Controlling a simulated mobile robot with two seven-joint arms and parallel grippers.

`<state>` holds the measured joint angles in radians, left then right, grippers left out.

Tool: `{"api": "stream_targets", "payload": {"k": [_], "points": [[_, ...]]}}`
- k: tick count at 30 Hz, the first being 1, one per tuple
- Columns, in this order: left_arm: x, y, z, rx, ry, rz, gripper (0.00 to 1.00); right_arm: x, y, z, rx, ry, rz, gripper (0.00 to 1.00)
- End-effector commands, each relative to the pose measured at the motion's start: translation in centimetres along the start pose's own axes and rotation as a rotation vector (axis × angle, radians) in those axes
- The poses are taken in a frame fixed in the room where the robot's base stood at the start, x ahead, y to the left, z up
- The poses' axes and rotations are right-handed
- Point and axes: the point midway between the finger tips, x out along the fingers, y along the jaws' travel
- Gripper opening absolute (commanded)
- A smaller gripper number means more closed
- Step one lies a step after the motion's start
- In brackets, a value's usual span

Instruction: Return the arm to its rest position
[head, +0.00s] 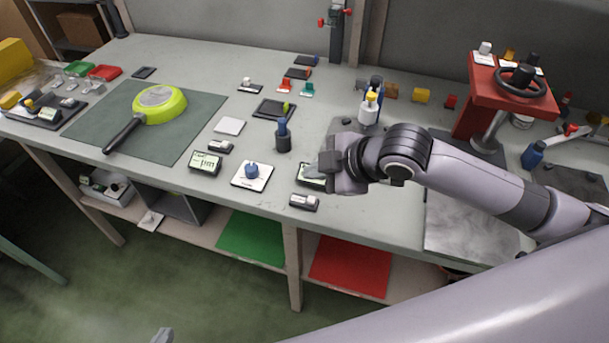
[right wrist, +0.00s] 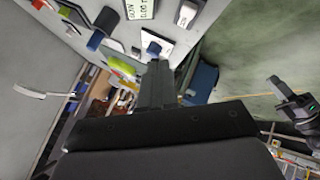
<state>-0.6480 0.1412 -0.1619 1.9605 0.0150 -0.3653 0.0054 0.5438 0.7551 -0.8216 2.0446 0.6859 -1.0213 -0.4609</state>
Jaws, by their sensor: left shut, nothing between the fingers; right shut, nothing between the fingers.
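My right arm reaches in from the right in the head view, its gripper (head: 322,165) above the workbench (head: 330,225) near the front edge, beside small gauges. In the right wrist view the same gripper (right wrist: 156,82) shows its fingers together, with nothing between them. My left gripper (head: 162,335) shows only as a small grey tip at the bottom edge of the head view, low in front of the bench and empty. A dark gripper-like part (right wrist: 292,106) shows at the right of the right wrist view.
A lime-green pan (head: 172,112) lies on a dark green mat (head: 195,138). A dial device (head: 245,183), a display (head: 204,164) and a dark-blue knobbed post (head: 283,142) stand near my right gripper. A red stand with a handwheel (head: 518,82) is behind the arm. The floor ahead is clear.

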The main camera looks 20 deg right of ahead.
Motion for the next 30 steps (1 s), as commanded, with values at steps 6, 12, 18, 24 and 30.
{"api": "stream_targets", "payload": {"k": [6, 12, 18, 24, 30], "points": [[0.0, 0.0, 0.0, 0.001, 0.0, 0.0, 0.0, 0.0, 0.0, 0.0, 0.0, 0.0, 0.0, 0.0], [0.1, -0.1, 0.5, 0.005, -0.003, -0.003, 0.0, 0.2, -2.7, -0.7, 0.074, 0.007, -0.021, 0.0], [0.1, -0.1, 0.4, 0.005, -0.003, -0.004, 0.0, -0.3, -7.1, -0.8, 0.277, -0.022, -0.031, 0.0], [0.1, -0.1, 0.4, 0.004, -0.002, -0.004, 0.0, -1.9, -10.9, 1.4, 0.535, -0.117, -0.017, 0.0], [0.1, -0.2, 0.4, 0.003, -0.002, -0.004, 0.0, -4.5, -15.0, 5.5, 0.817, -0.28, 0.014, 0.0]]}}
